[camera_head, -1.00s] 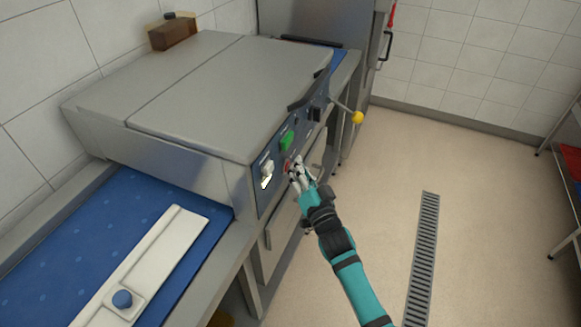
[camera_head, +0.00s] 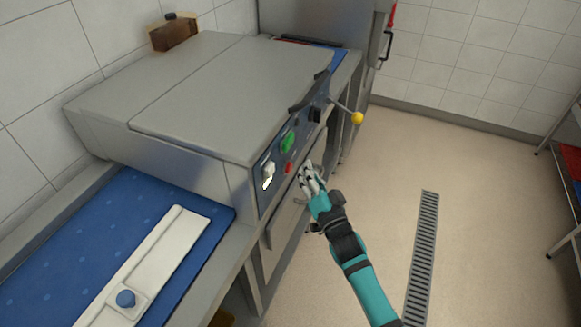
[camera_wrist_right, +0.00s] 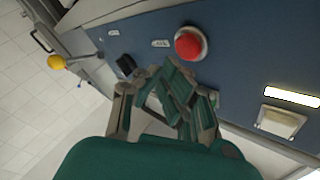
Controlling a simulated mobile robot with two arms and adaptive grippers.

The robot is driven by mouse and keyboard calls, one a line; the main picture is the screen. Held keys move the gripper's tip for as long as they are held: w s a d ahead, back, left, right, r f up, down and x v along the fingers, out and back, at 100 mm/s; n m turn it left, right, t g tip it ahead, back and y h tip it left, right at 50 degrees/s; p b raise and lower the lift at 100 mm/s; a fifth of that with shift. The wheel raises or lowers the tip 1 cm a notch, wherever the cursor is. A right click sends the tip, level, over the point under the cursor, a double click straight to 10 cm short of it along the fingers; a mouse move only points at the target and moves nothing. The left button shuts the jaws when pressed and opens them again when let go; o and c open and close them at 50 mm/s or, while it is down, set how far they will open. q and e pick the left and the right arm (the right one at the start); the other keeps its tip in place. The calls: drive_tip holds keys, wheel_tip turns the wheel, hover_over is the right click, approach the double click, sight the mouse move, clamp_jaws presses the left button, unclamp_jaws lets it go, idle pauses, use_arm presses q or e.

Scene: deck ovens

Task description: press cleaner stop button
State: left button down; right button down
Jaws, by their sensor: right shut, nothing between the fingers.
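The cleaner (camera_head: 190,95) is a large grey metal machine with a dark blue control panel on its front. A round red button (camera_head: 288,168) sits on that panel, between a green button (camera_head: 287,141) and a whitish switch (camera_head: 268,170). My left gripper is not in view.
A lever with a yellow knob (camera_head: 357,118) sticks out from the panel's far end. A blue belt (camera_head: 60,235) with a white bar (camera_head: 165,255) lies at the near left. The floor on the right is clear around a drain grate (camera_head: 424,245).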

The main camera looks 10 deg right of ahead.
drive_tip(key=d, duration=0.1)
drive_tip(key=s+d+p, duration=0.1)
drive_tip(key=s+d, duration=0.1)
drive_tip(key=shift+s+d+p, duration=0.25)
drive_tip(key=shift+d+p, duration=0.05)
drive_tip(key=shift+d, duration=0.05)
idle(0.5)
drive_tip(key=s+d+f+n+g+h, duration=0.1)
drive_tip(key=s+f+g, duration=0.35)
drive_tip(key=f, duration=0.75)
drive_tip(key=s+f+n+g+h, duration=0.1)
drive_tip(key=s+f+g, duration=0.1)
drive_tip(key=s+f, duration=0.75)
drive_tip(key=s+d+f+n+g+h, duration=0.1)
drive_tip(key=s+f+g, duration=0.25)
drive_tip(key=f, duration=1.05)
drive_tip(key=s+d+f+n+g, duration=0.1)
drive_tip(key=s+f, duration=0.4)
drive_tip(key=s, duration=0.5)
drive_tip(key=s+f+n+g, duration=0.2)
drive_tip(key=s+f+g, duration=0.2)
drive_tip(key=s, duration=0.7)
drive_tip(key=s+d+f+n+g, duration=0.1)
drive_tip(key=s+f+g, duration=0.2)
drive_tip(key=s, duration=0.8)
wheel_tip(320, 180, down, 3)
drive_tip(key=shift+d+r+n+h, duration=0.15)
drive_tip(key=shift+d+n+h, duration=0.2)
drive_tip(key=shift+n+h, duration=0.05)
